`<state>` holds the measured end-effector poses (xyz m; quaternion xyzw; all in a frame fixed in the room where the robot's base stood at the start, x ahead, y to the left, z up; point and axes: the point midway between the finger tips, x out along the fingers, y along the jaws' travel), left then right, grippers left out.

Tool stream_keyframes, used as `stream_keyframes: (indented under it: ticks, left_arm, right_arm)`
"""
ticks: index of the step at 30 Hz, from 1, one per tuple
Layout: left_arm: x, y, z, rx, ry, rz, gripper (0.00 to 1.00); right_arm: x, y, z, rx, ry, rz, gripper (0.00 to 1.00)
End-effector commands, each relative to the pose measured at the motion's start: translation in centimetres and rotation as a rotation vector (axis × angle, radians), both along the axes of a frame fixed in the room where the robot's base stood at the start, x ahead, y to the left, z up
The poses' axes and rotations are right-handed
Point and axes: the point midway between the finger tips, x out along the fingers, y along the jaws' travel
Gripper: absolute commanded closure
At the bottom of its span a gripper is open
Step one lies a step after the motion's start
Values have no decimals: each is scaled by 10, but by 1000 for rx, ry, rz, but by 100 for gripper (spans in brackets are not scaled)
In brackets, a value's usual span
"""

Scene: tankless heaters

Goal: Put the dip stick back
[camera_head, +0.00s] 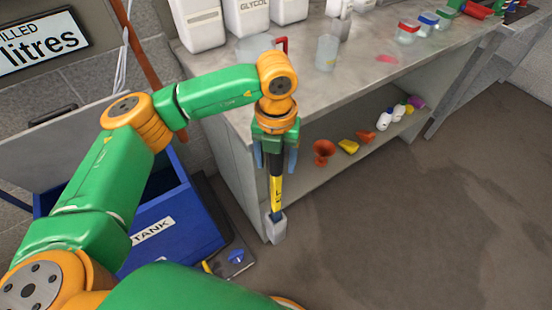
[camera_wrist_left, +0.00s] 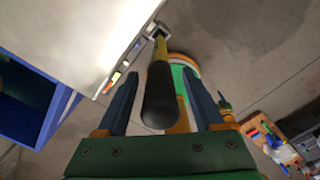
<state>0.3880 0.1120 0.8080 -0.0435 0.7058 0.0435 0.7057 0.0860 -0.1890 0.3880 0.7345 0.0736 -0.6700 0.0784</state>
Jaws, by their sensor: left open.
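The dip stick (camera_head: 277,188) has a yellow shaft and a dark handle and stands nearly upright at the near end of the workbench. Its lower end is in a small grey holder (camera_head: 279,230); how deep it sits is hidden. My left gripper (camera_head: 275,167) points down over the handle, with its two blue fingers open on either side. In the left wrist view the black handle of the dip stick (camera_wrist_left: 160,98) lies between the open fingers, with a gap on both sides.
The workbench (camera_head: 345,90) carries white jugs (camera_head: 245,15), a clear beaker (camera_head: 327,52) and lidded jars. Its lower shelf holds a red funnel (camera_head: 323,151) and small bottles. A blue tank (camera_head: 170,225) stands at left. The floor (camera_head: 420,220) at right is clear.

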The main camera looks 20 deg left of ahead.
Motion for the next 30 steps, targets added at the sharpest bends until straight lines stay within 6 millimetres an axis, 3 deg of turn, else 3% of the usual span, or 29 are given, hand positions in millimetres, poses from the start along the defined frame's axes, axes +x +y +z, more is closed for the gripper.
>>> stream_keyframes:
  ticks: [5, 12, 16, 21, 30]
  left_arm:
    - [1, 0, 27, 0, -5, 1, 31]
    - [1, 0, 88, 0, -5, 1, 31]
    - [0, 0, 112, 0, -3, 1, 31]
    - [0, 0, 122, 0, 0, 0, 31]
    - [0, 0, 122, 0, 0, 0, 31]
  right_arm:
    - [0, 0, 0, 0, 0, 0, 50]
    - [0, 0, 0, 0, 0, 0, 50]
    - [0, 0, 3, 0, 0, 0, 50]
    - [0, 0, 4, 1, 0, 0, 50]
    - [0, 0, 4, 1, 0, 0, 50]
